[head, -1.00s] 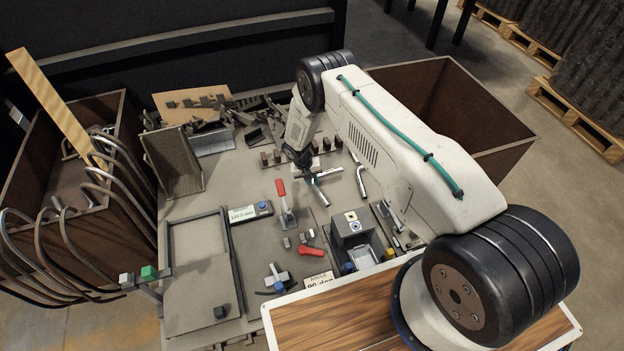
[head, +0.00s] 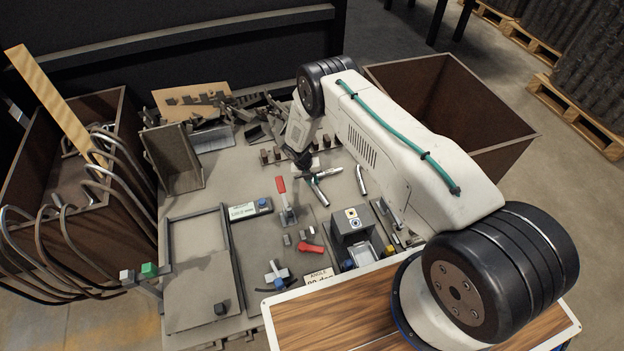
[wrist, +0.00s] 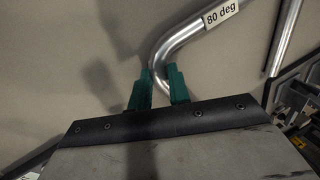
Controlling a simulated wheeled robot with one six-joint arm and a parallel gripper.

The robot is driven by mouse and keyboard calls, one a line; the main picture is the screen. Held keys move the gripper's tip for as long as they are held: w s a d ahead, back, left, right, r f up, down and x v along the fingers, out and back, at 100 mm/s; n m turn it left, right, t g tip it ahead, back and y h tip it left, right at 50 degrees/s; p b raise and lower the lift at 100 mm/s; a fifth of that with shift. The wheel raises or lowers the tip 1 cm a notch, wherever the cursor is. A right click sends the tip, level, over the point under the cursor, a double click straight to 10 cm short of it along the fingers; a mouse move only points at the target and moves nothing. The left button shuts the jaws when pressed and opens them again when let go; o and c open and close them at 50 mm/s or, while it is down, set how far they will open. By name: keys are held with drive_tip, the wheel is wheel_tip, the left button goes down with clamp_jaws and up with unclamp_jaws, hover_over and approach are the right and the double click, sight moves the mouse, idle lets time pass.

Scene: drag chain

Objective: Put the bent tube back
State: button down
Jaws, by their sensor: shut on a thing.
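The bent tube (wrist: 172,46) is shiny silver metal with a white "80 deg" label (wrist: 224,13) on it. In the wrist view its bend lies just beyond my gripper (wrist: 159,85), whose green fingers are shut on its lower end. In the head view my gripper (head: 304,165) is low over the back middle of the table, with the tube (head: 326,173) beside it. The fingertips are small there, and I cannot tell whether the tube touches the table. Another bent metal tube (head: 361,181) lies a little to the right; part of it shows in the wrist view (wrist: 284,38).
A red-handled clamp (head: 283,200) stands in front of my gripper. A grey block fixture (head: 352,225) is at the front right. Small dark blocks (head: 277,154) line the back. A brown bin (head: 445,90) is behind my arm. A bin of bent tubes (head: 118,110) stands left.

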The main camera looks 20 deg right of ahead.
idle(0.4)
drive_tip(key=c, duration=1.2)
unclamp_jaws()
drive_tip(key=shift+c, duration=0.2)
drive_tip(key=shift+a, duration=0.1)
drive_tip(key=v, duration=0.8)
